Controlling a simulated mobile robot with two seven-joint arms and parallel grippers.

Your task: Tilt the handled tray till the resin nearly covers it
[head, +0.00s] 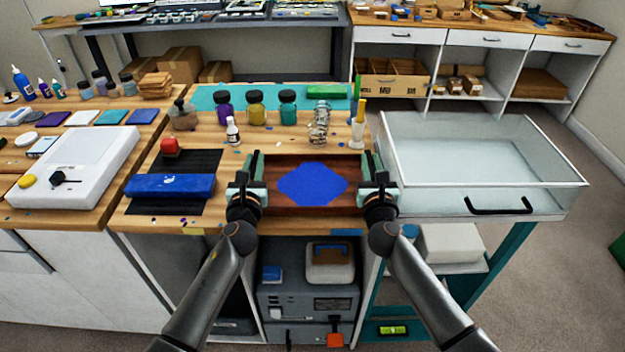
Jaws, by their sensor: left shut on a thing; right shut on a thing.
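The handled tray (313,205) is a dark reddish-brown wooden tray at the front edge of the wooden bench. A pool of blue resin (312,184) lies in its middle, with bare wood around it, more at the left and right ends than front and back. My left gripper (250,186) is shut on the tray's left end. My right gripper (375,182) is shut on its right end. The handles themselves are mostly hidden by the grippers. The tray looks about level; I cannot tell whether it touches the bench.
Jars of purple, yellow and teal pigment (288,107) stand behind the tray on a teal mat. A small white bottle (233,131) and stacked clear cups (318,130) are nearer. A clear-walled box (480,165) stands right.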

